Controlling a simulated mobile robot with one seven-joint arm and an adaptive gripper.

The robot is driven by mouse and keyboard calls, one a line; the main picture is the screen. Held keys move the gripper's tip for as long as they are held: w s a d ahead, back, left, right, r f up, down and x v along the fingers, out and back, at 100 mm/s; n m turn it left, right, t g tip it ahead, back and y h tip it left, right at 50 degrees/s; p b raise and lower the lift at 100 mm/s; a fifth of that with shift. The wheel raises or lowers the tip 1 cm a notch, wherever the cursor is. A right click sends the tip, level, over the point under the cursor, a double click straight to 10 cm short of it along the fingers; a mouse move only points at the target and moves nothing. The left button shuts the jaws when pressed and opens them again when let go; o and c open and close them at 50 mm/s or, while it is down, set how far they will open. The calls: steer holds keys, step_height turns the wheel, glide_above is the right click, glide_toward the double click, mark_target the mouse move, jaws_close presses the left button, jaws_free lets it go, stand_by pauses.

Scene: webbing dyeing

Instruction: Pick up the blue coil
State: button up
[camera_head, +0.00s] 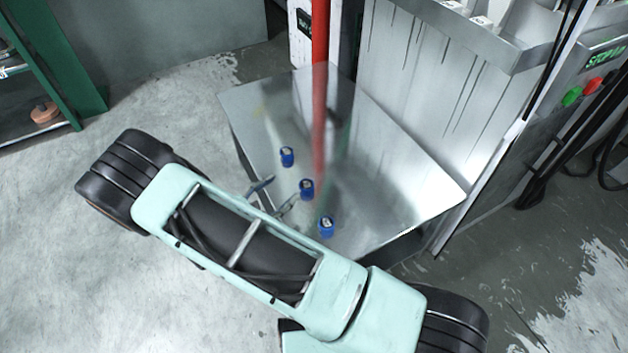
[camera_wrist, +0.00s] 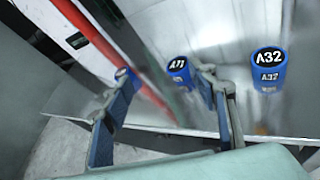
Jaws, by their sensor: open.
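Three small blue coils with white-marked tops stand on a metal table (camera_head: 390,175). In the head view they are the far coil (camera_head: 287,157), the middle coil (camera_head: 306,189) and the near coil (camera_head: 327,227). In the wrist view the right coil (camera_wrist: 268,72) reads A32. The middle coil (camera_wrist: 179,72) has a label I cannot read surely, and the left coil (camera_wrist: 122,74) is partly hidden by a finger. My gripper (camera_head: 277,196) is open and empty, just short of the middle coil. In the wrist view its fingers (camera_wrist: 166,84) spread either side, the right one close to the middle coil.
A red upright pole (camera_head: 320,60) rises by the table's back. A metal machine (camera_head: 425,80) with green and red buttons stands behind and right. A green shelf (camera_head: 65,75) is at the far left. Concrete floor lies open at left.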

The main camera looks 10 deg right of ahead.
mark_target(307, 183)
steer(key=s+f+n, duration=0.1)
steer(key=f+n+t, duration=0.1)
steer(key=s+d+f+n, duration=0.1)
steer(key=f, duration=0.1)
steer(key=shift+s+f+n+t, duration=0.1)
steer(key=shift+s+n+t, duration=0.2)
steer(key=shift+s+t, duration=0.1)
steer(key=shift+d+f, duration=0.1)
steer(key=shift+f, duration=0.05)
steer(key=b+x, duration=0.2)
steer(key=x, duration=0.8)
steer(key=shift+w+d+f, duration=0.1)
steer(key=shift+w+d, duration=0.15)
steer(key=shift+d, duration=0.05)
steer(key=c, duration=1.2)
